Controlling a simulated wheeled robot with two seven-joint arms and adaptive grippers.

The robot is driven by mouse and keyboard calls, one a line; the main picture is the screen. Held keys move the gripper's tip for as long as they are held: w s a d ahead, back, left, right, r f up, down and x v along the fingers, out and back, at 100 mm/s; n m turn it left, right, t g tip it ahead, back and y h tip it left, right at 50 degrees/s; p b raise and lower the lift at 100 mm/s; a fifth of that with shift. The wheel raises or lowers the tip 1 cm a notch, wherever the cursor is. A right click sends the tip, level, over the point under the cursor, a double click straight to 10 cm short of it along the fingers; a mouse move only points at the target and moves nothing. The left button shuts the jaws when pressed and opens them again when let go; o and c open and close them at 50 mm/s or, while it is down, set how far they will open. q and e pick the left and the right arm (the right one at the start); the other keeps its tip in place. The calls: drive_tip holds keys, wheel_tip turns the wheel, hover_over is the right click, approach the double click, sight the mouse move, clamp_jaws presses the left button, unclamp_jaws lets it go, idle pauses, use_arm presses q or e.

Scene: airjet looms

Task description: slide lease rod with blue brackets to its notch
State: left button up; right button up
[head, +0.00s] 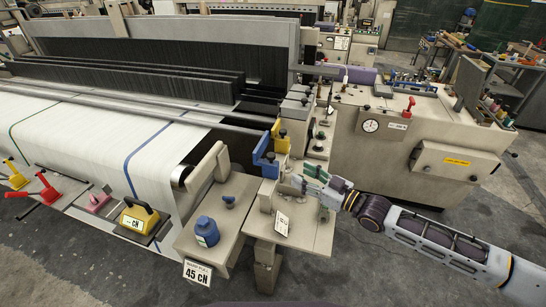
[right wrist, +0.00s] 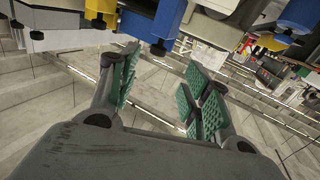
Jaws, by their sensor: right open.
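The lease rod with blue brackets (head: 215,124) lies across the white warp sheet, and its right end reaches the blue bracket (head: 265,160) at the loom's near right side. A yellow bracket (head: 281,136) stands just behind it. My right gripper (head: 303,181) is to the right of the blue bracket, apart from it, with green-padded fingers spread and empty. In the right wrist view the open fingers (right wrist: 160,68) point toward the blue bracket (right wrist: 152,20), which hangs at the top beyond the fingertips. The notch cannot be made out clearly. My left gripper is not in view.
A beige side stand with a blue pot (head: 206,231) and a "45 cN" sign (head: 197,272) is at the front. A machine cabinet with a gauge (head: 370,126) stands behind my right arm. Grey floor is free at the lower right.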

sight(271, 154)
drive_tip(key=shift+w+r+m+y, duration=0.1)
drive_tip(key=shift+r+m+y, duration=0.15)
drive_tip(key=shift+m+y, duration=0.05)
idle(0.4)
drive_tip(key=shift+p+x, duration=1.1)
drive_tip(key=shift+x, duration=5.8)
drive_tip(key=shift+d, duration=0.1)
clamp_jaws()
